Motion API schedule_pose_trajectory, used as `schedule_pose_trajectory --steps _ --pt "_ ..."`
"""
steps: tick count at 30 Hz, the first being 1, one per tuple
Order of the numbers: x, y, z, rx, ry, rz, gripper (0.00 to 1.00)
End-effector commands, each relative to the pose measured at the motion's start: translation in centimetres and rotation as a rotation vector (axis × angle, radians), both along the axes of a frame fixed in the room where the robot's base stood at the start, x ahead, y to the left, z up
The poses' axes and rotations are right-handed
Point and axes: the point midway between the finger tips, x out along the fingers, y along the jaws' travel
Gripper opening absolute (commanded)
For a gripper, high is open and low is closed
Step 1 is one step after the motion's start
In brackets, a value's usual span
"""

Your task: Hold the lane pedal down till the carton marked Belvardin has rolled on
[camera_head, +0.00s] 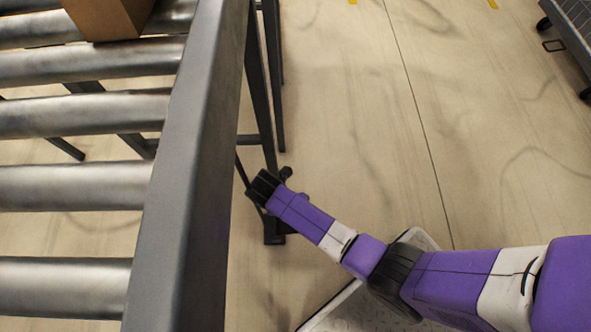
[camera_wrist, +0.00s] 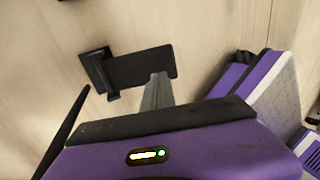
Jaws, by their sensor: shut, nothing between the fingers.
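A brown carton (camera_head: 108,18) sits on the rollers at the top left of the head view. Only its lower part shows, and no marking can be read on it. My gripper (camera_head: 263,187) reaches down beside the conveyor leg, low near the floor. In the wrist view my gripper (camera_wrist: 158,78) is shut and empty, its grey fingers pointing at a dark flat plate with a raised end, which looks like the pedal (camera_wrist: 140,69). The fingertips overlap the plate's near edge in the picture; I cannot tell whether they touch or press it. In the head view the plate is mostly hidden.
The roller conveyor's side rail (camera_head: 195,150) runs along the left, close to my arm, with dark legs (camera_head: 257,90) beneath. Bare floor (camera_head: 480,150) lies to the right. A dark wheeled cart (camera_head: 572,35) stands at the top right.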

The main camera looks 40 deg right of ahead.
Motion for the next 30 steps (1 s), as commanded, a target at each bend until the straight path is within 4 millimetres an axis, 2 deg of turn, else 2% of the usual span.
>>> schedule_pose_trajectory --steps 1,3,10,15,26,30 --pt "-0.3 -0.3 -1.6 0.0 0.001 0.0 0.0" --pt "-0.5 -0.7 -2.8 0.0 0.001 -0.001 0.0" --pt "-1.1 -1.5 -5.2 0.0 -0.001 -0.002 0.0" --pt "-1.2 -1.7 -5.8 -0.001 -0.001 -0.001 0.0" --pt "-1.2 -1.7 -5.8 0.0 -0.002 -0.001 0.0" --pt "-1.2 -1.1 -6.0 0.012 -0.011 0.002 0.0"
